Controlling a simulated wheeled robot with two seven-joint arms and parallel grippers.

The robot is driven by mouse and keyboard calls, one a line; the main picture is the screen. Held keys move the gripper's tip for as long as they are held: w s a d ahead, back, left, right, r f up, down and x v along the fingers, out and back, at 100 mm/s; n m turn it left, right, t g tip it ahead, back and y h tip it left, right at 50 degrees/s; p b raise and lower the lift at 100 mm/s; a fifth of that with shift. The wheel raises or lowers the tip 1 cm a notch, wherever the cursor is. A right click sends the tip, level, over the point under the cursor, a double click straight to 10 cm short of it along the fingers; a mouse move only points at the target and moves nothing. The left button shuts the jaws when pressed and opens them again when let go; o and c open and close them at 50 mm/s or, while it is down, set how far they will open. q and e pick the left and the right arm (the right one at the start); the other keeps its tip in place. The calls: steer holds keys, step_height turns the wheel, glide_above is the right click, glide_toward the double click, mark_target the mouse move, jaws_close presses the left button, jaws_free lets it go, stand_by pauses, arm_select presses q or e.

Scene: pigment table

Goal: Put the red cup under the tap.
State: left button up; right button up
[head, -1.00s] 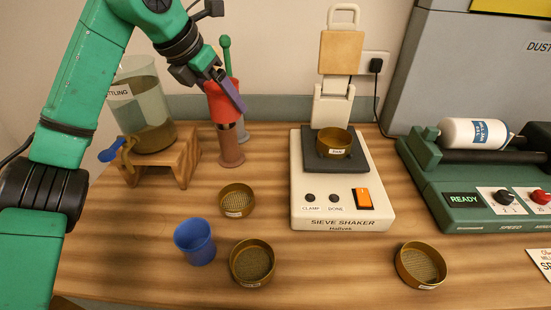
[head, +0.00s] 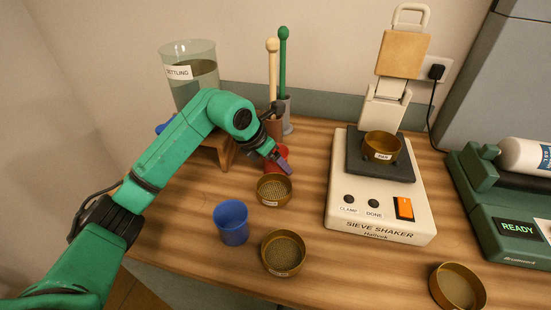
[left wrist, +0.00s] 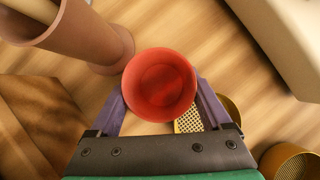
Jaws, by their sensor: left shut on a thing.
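The red cup (head: 279,155) is held in my left gripper (head: 282,164), low over the table behind a brass sieve. In the left wrist view the cup (left wrist: 160,84) sits upright between the two purple fingers of the gripper (left wrist: 162,100), its open mouth facing the camera. I cannot tell whether its base touches the table. The tap's blue handle (head: 166,124) shows at the left of the settling tank (head: 194,75); my left arm hides the spout and most of the stand (head: 226,152). My right gripper is not in view.
A blue cup (head: 231,223) and brass sieves (head: 274,190) (head: 283,253) stand in front. The sieve shaker (head: 378,200) is to the right. Table between the sieves and the shaker is clear.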

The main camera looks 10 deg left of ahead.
arm_select(q)
steer(key=o, duration=1.2)
